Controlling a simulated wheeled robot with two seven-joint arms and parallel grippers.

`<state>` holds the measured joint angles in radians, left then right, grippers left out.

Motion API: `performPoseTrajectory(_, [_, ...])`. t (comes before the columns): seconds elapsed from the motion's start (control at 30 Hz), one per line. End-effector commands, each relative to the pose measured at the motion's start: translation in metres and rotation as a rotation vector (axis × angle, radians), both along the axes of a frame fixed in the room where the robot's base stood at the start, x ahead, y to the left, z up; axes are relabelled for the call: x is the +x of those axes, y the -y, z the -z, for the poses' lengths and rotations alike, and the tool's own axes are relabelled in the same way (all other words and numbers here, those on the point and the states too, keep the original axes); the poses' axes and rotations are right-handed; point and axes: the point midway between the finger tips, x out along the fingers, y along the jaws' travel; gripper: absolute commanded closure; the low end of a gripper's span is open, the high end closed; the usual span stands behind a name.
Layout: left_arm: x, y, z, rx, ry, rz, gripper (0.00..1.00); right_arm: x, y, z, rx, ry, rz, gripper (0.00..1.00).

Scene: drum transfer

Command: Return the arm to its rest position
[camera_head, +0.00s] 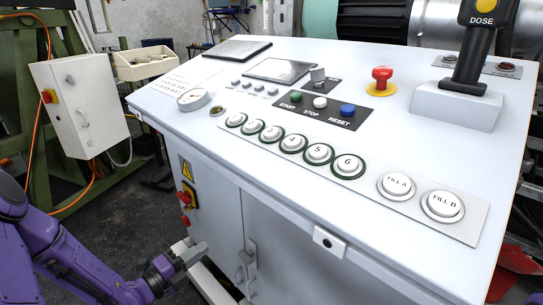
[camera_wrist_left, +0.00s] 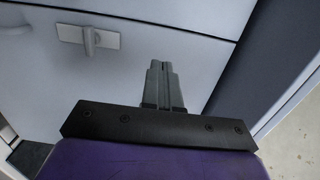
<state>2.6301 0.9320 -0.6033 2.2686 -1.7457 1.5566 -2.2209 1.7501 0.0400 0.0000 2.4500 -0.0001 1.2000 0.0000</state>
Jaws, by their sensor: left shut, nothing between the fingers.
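My left arm is purple and comes in at the lower left of the head view. Its left gripper (camera_head: 194,252) is low, in front of the lower front of the white control console (camera_head: 160,115). In the left wrist view the left gripper (camera_wrist_left: 162,68) shows its two grey fingers together, shut and empty. The console's pale cabinet front lies beyond the fingers, with a small handle (camera_wrist_left: 90,40) at the upper left. I cannot tell whether the fingertips touch the cabinet. My right gripper is in neither view.
The console top holds numbered buttons (camera_head: 292,143), a red emergency knob (camera_head: 381,76) and a DOSE joystick (camera_head: 474,50). A white box (camera_head: 80,105) stands at the left. Dark floor (camera_head: 120,215) is open between them.

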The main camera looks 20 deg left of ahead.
Motion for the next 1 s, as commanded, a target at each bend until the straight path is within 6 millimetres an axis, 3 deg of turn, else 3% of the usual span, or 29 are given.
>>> performPoseTrajectory(0.13, [0.000,0.000,0.000,-0.023,-0.008,0.000,1.00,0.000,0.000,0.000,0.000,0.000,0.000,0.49])
performPoseTrajectory(0.23, [0.001,-0.002,0.003,-0.179,-0.071,-0.013,1.00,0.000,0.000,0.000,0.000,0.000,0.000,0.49])
performPoseTrajectory(0.43, [0.018,-0.033,0.016,-0.948,-0.324,-0.338,1.00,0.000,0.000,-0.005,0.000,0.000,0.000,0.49])
performPoseTrajectory(0.57, [0.011,-0.035,0.037,-1.447,-0.458,-0.661,1.00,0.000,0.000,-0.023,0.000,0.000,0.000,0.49])
performPoseTrajectory(0.67, [-0.022,-0.018,0.068,-1.760,-0.500,-0.998,1.00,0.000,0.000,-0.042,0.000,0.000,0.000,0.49])
performPoseTrajectory(0.73, [-0.064,0.005,0.093,-1.872,-0.496,-1.262,1.00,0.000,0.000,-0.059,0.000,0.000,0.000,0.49])
performPoseTrajectory(0.8, [-0.114,0.028,0.114,-1.843,-0.512,-1.466,1.00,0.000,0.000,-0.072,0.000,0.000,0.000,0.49])
performPoseTrajectory(0.9, [-0.169,0.056,0.131,-1.689,-0.621,-1.582,1.00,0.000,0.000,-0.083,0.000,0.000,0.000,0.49])
performPoseTrajectory(1.0, [-0.201,0.071,0.141,-1.594,-0.723,-1.610,1.00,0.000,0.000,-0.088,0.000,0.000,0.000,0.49])
